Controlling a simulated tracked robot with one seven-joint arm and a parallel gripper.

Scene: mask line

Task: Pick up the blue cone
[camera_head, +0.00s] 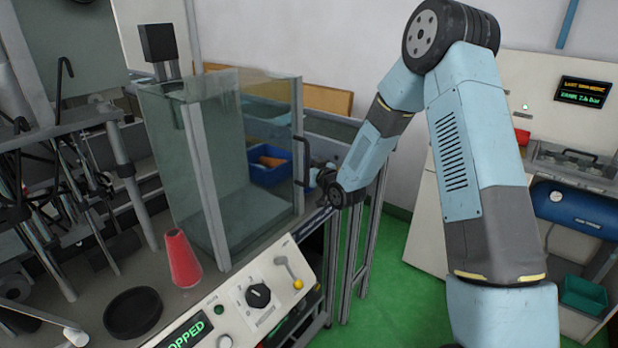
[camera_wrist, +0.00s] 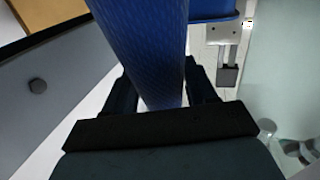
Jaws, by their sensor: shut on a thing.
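In the wrist view the blue cone (camera_wrist: 146,45), with a fine textured surface, stands between the two dark fingers of my gripper (camera_wrist: 160,90). The gripper is shut on it. The cone's upper part runs out of the top of the picture. In the head view my gripper (camera_head: 322,178) is at the right side of the glass enclosure, beside its door handle. The cone is too small or hidden to make out clearly there.
A glass enclosure (camera_head: 205,170) stands on the machine, with a blue bin (camera_head: 268,178) holding something orange. A red cone (camera_head: 181,258) and a black round dish (camera_head: 133,312) are on the worktop. A control panel (camera_head: 235,308) runs along the front.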

